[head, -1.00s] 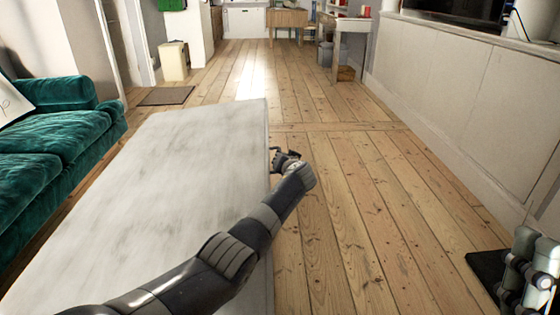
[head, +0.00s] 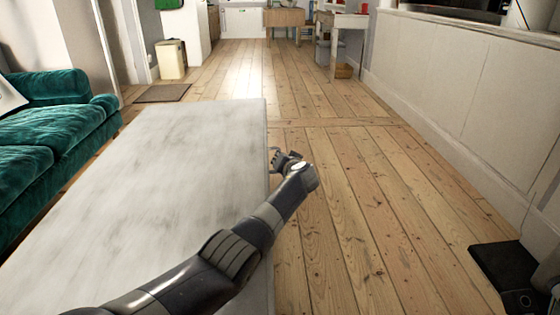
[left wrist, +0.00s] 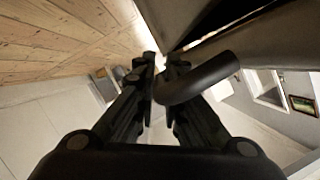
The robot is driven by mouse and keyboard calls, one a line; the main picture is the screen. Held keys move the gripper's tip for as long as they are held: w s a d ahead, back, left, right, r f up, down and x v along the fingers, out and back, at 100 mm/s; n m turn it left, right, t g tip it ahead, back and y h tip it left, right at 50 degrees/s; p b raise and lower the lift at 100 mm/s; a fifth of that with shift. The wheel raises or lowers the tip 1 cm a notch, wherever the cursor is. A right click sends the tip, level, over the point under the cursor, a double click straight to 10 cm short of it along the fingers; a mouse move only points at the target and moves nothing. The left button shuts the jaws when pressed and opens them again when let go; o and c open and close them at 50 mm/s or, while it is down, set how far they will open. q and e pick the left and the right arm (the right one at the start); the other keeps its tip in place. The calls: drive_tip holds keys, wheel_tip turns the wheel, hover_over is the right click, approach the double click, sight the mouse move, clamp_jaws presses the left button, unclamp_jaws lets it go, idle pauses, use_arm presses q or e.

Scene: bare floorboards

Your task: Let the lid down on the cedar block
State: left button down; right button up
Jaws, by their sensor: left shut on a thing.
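A large pale, grey-streaked slab (head: 150,190) fills the left and middle of the head view. It looks like the lid's panel, but I cannot tell its tilt. My left gripper (head: 280,155) is at its right edge. In the left wrist view the fingers of my left gripper (left wrist: 160,85) are at a dark rounded bar (left wrist: 205,76), which looks like a handle, and are shut on it. A dark flat surface lies above the bar. The cedar block cannot be made out.
A green sofa (head: 50,130) stands left of the slab. Bare floorboards (head: 350,210) are free to the right, up to a pale low wall (head: 470,90). A dark flat object (head: 507,265) lies at the lower right. A desk (head: 340,30) stands far back.

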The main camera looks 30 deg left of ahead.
use_arm(q)
drive_tip(key=shift+a+r, duration=0.15)
drive_tip(key=shift+a, duration=0.1)
drive_tip(key=c, duration=2)
unclamp_jaws()
drive_tip(key=shift+o, duration=0.2)
wheel_tip(320, 180, up, 11)
drive_tip(key=shift+f, duration=0.2)
